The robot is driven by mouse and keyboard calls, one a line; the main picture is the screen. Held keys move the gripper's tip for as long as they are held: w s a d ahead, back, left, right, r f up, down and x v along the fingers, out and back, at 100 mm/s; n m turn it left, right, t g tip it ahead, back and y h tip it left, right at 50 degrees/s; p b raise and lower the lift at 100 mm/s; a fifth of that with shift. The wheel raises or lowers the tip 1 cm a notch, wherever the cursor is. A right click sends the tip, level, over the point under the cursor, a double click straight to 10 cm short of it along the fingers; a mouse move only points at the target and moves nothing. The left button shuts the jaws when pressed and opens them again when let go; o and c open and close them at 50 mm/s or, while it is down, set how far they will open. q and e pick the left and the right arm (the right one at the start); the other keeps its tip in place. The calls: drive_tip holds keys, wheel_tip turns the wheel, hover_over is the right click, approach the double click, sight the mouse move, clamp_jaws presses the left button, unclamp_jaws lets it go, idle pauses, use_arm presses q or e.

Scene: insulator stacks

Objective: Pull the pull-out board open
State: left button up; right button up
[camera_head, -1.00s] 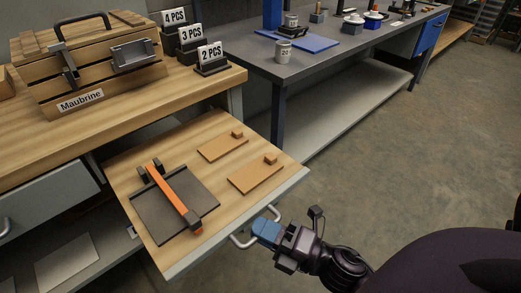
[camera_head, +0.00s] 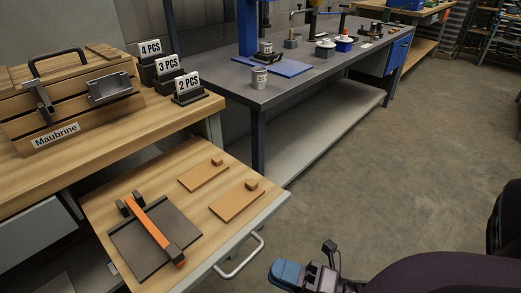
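The pull-out board (camera_head: 177,166) is a light wooden board with a grey front edge, and it stands out from under the workbench. Its metal bar handle (camera_head: 241,258) is on the front edge, with nothing around it. My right gripper (camera_head: 284,272), with blue fingertips, is at the bottom of the view, to the right of the handle and apart from it. I cannot tell whether its fingers are open or shut. My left gripper is not in view.
On the board lie a dark tray with an orange bar (camera_head: 152,229) and two small orange-brown plates (camera_head: 237,203). The wooden workbench (camera_head: 120,133) carries a Maubrine crate and number signs. A grey table (camera_head: 290,85) stands behind. The floor to the right is clear.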

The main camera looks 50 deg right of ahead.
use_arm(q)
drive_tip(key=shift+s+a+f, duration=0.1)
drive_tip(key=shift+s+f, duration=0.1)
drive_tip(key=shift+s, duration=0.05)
use_arm(e)
drive_tip(key=shift+v, duration=1.95)
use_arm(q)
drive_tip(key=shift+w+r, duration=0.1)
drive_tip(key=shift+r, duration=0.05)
